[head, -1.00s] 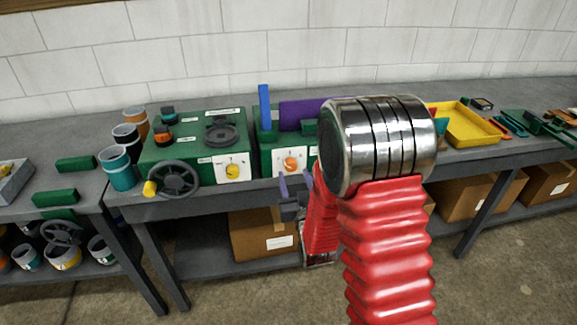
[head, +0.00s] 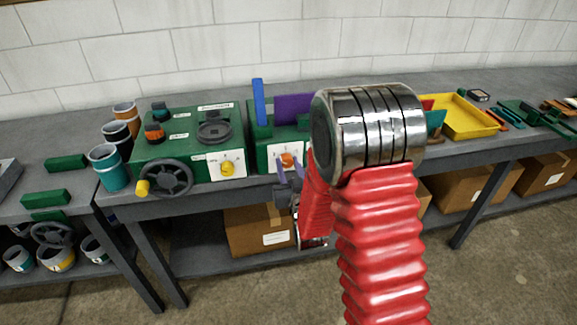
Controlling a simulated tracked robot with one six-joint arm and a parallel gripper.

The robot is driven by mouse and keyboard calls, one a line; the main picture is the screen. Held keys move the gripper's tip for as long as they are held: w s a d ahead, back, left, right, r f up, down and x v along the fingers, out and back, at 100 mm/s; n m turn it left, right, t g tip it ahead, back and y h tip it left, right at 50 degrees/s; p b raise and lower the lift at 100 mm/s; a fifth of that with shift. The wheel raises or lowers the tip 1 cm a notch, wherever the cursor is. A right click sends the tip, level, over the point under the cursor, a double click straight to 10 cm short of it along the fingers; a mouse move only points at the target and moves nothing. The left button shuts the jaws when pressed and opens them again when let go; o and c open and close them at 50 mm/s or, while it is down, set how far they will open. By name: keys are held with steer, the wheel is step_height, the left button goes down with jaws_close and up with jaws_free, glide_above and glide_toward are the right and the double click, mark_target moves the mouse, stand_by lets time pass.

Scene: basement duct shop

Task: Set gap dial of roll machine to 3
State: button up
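Two green machines stand side by side on the grey bench. The left machine (head: 160,158) has a yellow dial (head: 227,168) on a white plate and a dark handwheel (head: 165,178) with a yellow knob. The right machine (head: 262,138) has an orange dial (head: 287,160) on a white plate. I cannot read which one is the roll machine, nor the dial numbers. My gripper (head: 289,172) is open and empty, its two purple-grey fingers in front of the lower part of the orange dial's plate. Contact cannot be told. My red arm hides the right machine's right side.
A blue bar (head: 259,102) and a purple panel (head: 295,107) stand at the right machine. Cups (head: 108,168) stand left of the left machine. A yellow tray (head: 462,117) and small tools lie on the right. Cardboard boxes (head: 258,232) sit on the shelf below.

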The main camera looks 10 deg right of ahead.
steer(key=c, duration=0.5)
steer(key=shift+o, duration=0.2)
steer(key=shift+m, duration=0.3)
steer(key=shift+c, duration=0.2)
steer(key=m, duration=0.5)
steer(key=shift+m, duration=0.4)
steer(key=m, duration=0.5)
steer(key=shift+d+m, duration=0.1)
steer(key=shift+m, duration=0.2)
steer(key=shift+f, duration=0.1)
steer(key=o, duration=1.1)
